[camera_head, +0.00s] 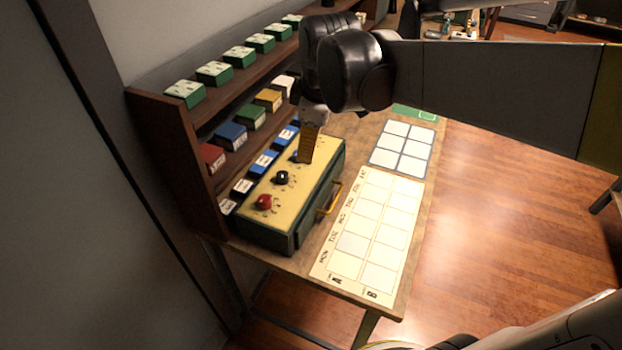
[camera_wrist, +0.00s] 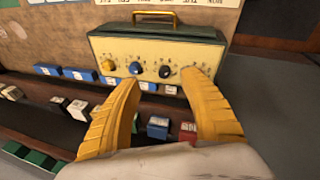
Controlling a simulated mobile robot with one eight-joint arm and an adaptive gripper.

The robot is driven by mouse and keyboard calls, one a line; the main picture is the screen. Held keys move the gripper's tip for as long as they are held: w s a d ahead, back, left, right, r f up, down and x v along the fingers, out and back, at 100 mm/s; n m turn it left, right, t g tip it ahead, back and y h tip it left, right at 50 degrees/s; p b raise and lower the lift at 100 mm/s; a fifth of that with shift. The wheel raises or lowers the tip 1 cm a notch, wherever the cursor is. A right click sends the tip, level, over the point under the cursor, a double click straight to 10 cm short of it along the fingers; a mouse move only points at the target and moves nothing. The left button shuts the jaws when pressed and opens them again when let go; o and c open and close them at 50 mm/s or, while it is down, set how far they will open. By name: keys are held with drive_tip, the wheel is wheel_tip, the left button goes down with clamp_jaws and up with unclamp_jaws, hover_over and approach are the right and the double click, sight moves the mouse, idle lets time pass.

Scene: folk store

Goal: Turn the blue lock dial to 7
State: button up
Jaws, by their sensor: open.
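The lock box (camera_head: 315,172) is dark green with a cream face and a yellow handle, and stands on the table. In the wrist view its blue dial (camera_wrist: 135,68) sits between a yellow dial (camera_wrist: 108,65) and a black dial (camera_wrist: 165,71). In the head view a sliver of the blue dial (camera_head: 295,157) shows beside my gripper (camera_head: 306,160), which hides the rest. My gripper's yellow fingers (camera_wrist: 161,80) are spread apart with nothing between them. In the wrist view the left fingertip is just below the blue dial. I cannot tell whether it touches. The dial's number is too small to read.
A red dial (camera_head: 264,202) and the black dial (camera_head: 282,177) are on the same face. A wooden shelf (camera_head: 170,130) with coloured boxes stands close behind the box. A white grid chart (camera_head: 372,235) and a smaller grid card (camera_head: 402,148) lie flat on the table.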

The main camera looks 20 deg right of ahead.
drive_tip(key=s+a+f+m+t+b, duration=0.1)
drive_tip(key=s+f+m+t+b, duration=0.2)
drive_tip(key=s+m, duration=0.7)
drive_tip(key=shift+s+f, duration=1.4)
drive_tip(key=shift+s, duration=0.4)
drive_tip(key=shift+a, duration=0.1)
drive_tip(key=shift+s+f+m, duration=0.45)
drive_tip(key=shift+s+m, duration=0.15)
drive_tip(key=shift+s, duration=0.05)
drive_tip(key=shift+w, duration=0.1)
